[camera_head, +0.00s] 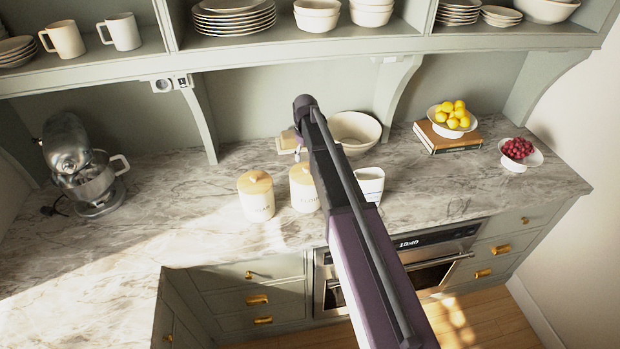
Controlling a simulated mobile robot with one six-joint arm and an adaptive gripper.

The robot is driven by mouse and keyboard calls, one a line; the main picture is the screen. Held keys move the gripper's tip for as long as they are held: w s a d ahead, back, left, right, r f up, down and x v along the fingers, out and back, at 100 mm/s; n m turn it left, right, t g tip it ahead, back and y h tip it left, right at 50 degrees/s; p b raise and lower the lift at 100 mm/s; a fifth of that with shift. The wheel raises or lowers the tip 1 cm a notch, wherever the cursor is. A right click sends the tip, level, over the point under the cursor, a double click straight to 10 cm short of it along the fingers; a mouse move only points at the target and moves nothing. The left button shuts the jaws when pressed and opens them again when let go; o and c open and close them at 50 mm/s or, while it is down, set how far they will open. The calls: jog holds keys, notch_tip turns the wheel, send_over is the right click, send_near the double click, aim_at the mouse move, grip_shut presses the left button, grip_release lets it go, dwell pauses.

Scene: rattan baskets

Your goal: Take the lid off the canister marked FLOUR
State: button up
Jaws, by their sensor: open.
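Two white canisters with round wooden lids stand side by side on the marble counter. The left canister (258,206) has its lid (255,183) on, and its marking is too small to read. The right canister (302,201) also has its lid (301,174) on; its faint dark lettering seems to read FLOUR, but I cannot be sure. My arm crosses in front of its right side. A white, open-looking container (370,186) stands to the right of my arm. My gripper does not show; only my arm links are visible, reaching over the counter.
A stand mixer (85,170) is at the left. A cream bowl (355,128) sits behind my arm. Lemons in a bowl (452,118) rest on books (448,138), with a bowl of red fruit (520,154) farther right. A dish shelf (290,47) overhangs. The left-front counter is clear.

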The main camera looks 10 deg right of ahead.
aim_at(307, 167)
jog(key=shift+f+b, duration=0.4)
jog(key=shift+f, duration=0.3)
jog(key=shift+f, duration=0.1)
jog(key=shift+d+f+b, duration=0.15)
jog(key=shift+f+b, duration=2.35)
jog(key=shift+b, duration=0.1)
grip_shut()
